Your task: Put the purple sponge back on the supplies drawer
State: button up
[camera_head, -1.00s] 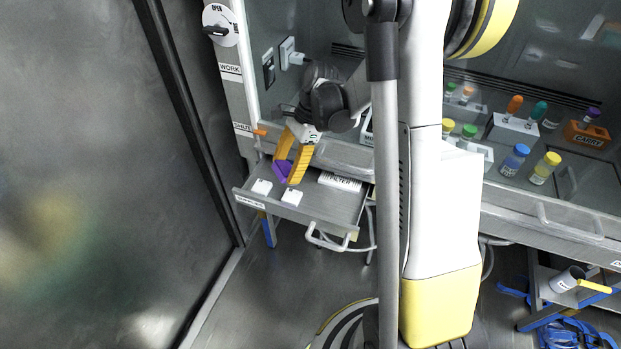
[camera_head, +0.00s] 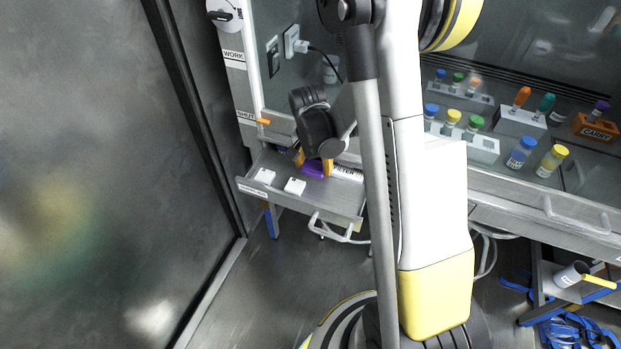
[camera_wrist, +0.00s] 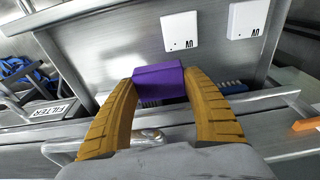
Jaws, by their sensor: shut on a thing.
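The purple sponge (camera_head: 313,168) is between the yellow fingers of my gripper (camera_head: 313,166), over the open supplies drawer (camera_head: 328,204). In the wrist view the sponge (camera_wrist: 159,82) is held between both ribbed fingertips of my gripper (camera_wrist: 160,88), which touch its two ends. The drawer floor (camera_wrist: 120,50) shows behind it. I cannot tell whether the sponge touches the floor. My wrist hides part of the sponge and fingers in the head view.
The drawer handle (camera_head: 338,232) sticks out in front. A cabinet with capped vials (camera_head: 521,152) is at the right. A dark panel stands at the left.

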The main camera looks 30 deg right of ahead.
aim_at(310, 180)
jog(key=shift+w+a+f, duration=0.3)
jog(key=shift+w+f, duration=0.15)
jog(key=shift+w, duration=0.1)
notch_tip(310, 180, down, 4)
jog(key=shift+r+b, duration=0.2)
jog(key=shift+b, duration=0.95)
jog(key=shift+f, duration=0.25)
jog(key=shift+c, duration=0.5)
jog(key=shift+r, duration=0.15)
jog(key=shift+c, duration=0.5)
jog(key=o, duration=1.2)
